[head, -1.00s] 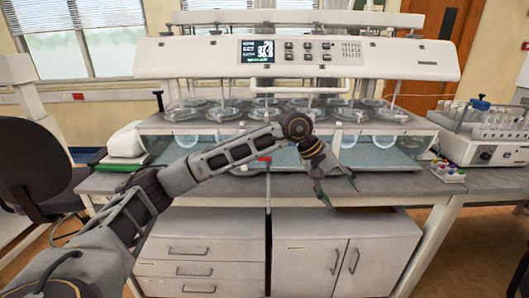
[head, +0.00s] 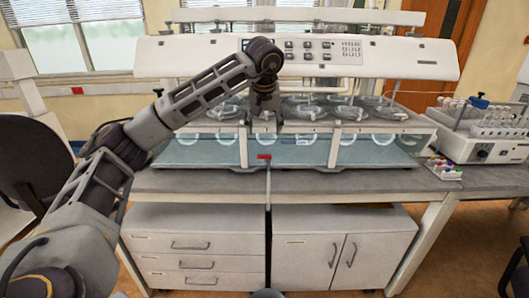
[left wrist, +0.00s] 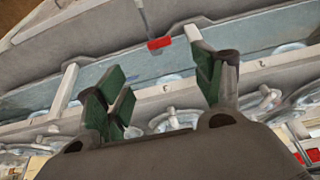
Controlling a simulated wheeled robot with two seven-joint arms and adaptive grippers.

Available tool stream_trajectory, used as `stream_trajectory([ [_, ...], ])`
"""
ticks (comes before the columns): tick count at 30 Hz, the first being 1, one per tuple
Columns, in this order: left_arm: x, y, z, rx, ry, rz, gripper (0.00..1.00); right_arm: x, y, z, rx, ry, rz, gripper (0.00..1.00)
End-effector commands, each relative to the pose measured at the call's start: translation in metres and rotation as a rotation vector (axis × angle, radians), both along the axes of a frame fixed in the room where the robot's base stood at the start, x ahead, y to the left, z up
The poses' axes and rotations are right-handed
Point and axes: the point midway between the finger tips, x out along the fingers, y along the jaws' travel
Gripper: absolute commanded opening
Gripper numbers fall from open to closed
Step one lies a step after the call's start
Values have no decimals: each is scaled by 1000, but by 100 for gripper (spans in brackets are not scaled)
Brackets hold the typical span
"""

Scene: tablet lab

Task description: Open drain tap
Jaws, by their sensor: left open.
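The drain tap has a red handle (head: 264,156) at the front edge of the water bath, with a thin pipe running down from it. The red handle also shows in the left wrist view (left wrist: 159,43), past the fingertips and between them in the picture, with no finger touching it. My left gripper (head: 264,122) hangs in front of the bath, above the tap in the head view; its fingers are hard to see there. In the left wrist view its green-padded fingers (left wrist: 158,65) are spread apart and empty. My right gripper is not in view.
The water bath's white control panel (head: 400,57) stands behind my left arm, with glass vessels (head: 305,108) below it. A rack of vials (head: 500,120) stands on a white device at right. Drawers and a cupboard (head: 345,250) are under the bench (head: 400,188).

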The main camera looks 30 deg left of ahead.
Motion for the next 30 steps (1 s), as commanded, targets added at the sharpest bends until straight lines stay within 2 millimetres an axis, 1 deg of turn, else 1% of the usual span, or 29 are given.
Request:
stream_trajectory([
  [8, 0, 0, -1, -2, 0, -1, 68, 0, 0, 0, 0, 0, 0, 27],
  [14, 3, 1, -9, -2, 1, 1, 68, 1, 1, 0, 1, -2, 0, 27],
  [20, 9, 5, -27, -2, 1, 1, 68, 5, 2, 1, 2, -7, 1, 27],
  [27, 19, 11, -56, -3, 2, 1, 68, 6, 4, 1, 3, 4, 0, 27],
  [30, 23, 14, -69, -2, 1, 1, 68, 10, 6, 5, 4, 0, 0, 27],
])
